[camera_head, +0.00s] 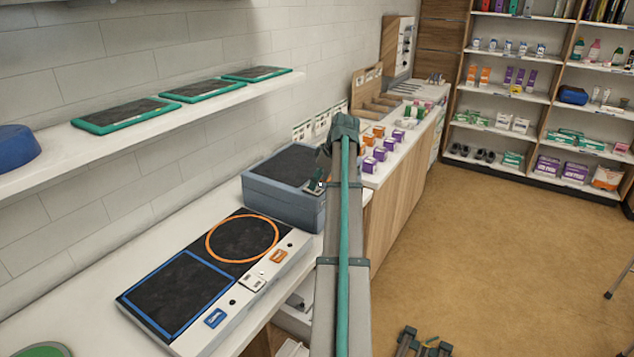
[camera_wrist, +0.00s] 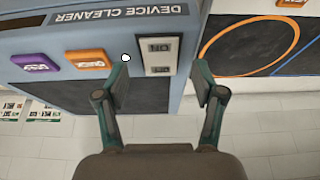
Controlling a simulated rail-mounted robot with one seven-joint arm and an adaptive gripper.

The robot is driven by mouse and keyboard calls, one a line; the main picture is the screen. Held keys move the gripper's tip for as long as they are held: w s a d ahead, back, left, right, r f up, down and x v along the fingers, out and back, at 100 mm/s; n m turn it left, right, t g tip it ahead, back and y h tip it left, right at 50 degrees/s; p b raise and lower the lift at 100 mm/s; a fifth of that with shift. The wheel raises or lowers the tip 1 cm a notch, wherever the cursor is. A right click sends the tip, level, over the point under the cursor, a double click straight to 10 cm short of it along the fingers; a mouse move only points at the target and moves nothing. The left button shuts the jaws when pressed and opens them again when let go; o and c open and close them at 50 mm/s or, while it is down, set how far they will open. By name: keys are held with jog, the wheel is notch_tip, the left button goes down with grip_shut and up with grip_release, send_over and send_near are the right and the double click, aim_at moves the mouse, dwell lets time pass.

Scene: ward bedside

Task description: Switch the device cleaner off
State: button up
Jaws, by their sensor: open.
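The device cleaner (camera_head: 285,207) is a blue-grey box with a dark top on the counter. In the wrist view its labelled front (camera_wrist: 125,14) appears upside down. A pale rocker switch (camera_wrist: 160,55) with ON on one half sits on that front. I cannot tell which half is pressed. A small white round light (camera_wrist: 126,57) is beside it, then an orange button (camera_wrist: 88,59) and a purple button (camera_wrist: 36,62). My gripper (camera_wrist: 160,84) is open and empty, its fingertips either side of the switch in the picture. Contact is not clear. The arm mostly hides my gripper in the head view.
A pad panel (camera_head: 225,265) with an orange circle and a blue square lies in front of the cleaner. Small orange and purple boxes (camera_head: 380,153) stand behind it. A wall shelf (camera_head: 150,125) holds green-framed tablets above. The floor (camera_head: 500,250) at right is mostly clear.

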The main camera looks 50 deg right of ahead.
jog(key=shift+x, duration=1.1)
